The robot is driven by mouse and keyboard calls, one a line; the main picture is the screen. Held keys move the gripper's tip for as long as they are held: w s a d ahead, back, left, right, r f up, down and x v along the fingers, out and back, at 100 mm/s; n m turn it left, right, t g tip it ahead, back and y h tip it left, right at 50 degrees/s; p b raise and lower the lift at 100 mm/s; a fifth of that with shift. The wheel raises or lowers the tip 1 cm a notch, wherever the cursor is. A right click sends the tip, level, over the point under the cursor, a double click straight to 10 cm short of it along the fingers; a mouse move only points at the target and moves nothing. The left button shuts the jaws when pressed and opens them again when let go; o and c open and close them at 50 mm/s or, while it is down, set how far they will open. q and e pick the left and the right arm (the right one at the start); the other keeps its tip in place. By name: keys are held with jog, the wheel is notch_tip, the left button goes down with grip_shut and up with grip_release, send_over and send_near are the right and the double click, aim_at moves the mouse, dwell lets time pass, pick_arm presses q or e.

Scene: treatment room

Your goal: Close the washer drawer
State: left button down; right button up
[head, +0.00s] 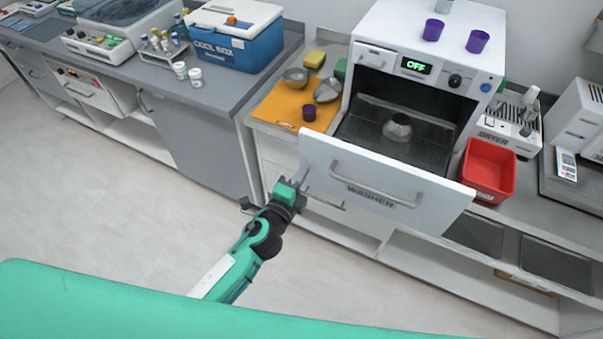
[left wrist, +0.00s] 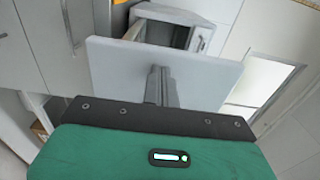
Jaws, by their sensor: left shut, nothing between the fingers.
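The white washer (head: 440,78) stands on the counter at the back. Its drawer is pulled out towards me, with the white front panel marked WASHER (head: 420,195) and a bar handle (head: 375,187). Behind the panel is a dark rack with a metal bowl (head: 397,127) in it. My left gripper (head: 299,174) is shut and empty at the panel's left end. In the left wrist view its fingers (left wrist: 160,84) overlap the panel (left wrist: 210,72); I cannot tell whether they touch it. My right gripper is not in view.
Left of the drawer, an orange board (head: 278,107) holds bowls and a purple cup (head: 309,112). A red bin (head: 488,170) stands close to its right end. Two purple cups (head: 433,29) are on top of the washer. The floor (head: 130,210) before me is clear.

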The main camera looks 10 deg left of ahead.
pick_arm(q)
jog(key=b+x, duration=0.2)
jog(key=x, duration=1.1)
jog(key=shift+w+d+f, duration=0.1)
jog(key=shift+w, duration=0.1)
jog(key=b, duration=0.6)
send_near(346, 101)
jog(key=w+d+r, duration=0.2)
jog(key=w+r, duration=0.1)
jog(key=shift+w+d+r, duration=0.3)
jog(key=shift+d, duration=0.1)
jog(key=shift+w+d+r+b, duration=0.1)
jog(key=shift+w+b, duration=0.2)
jog(key=shift+r, duration=0.35)
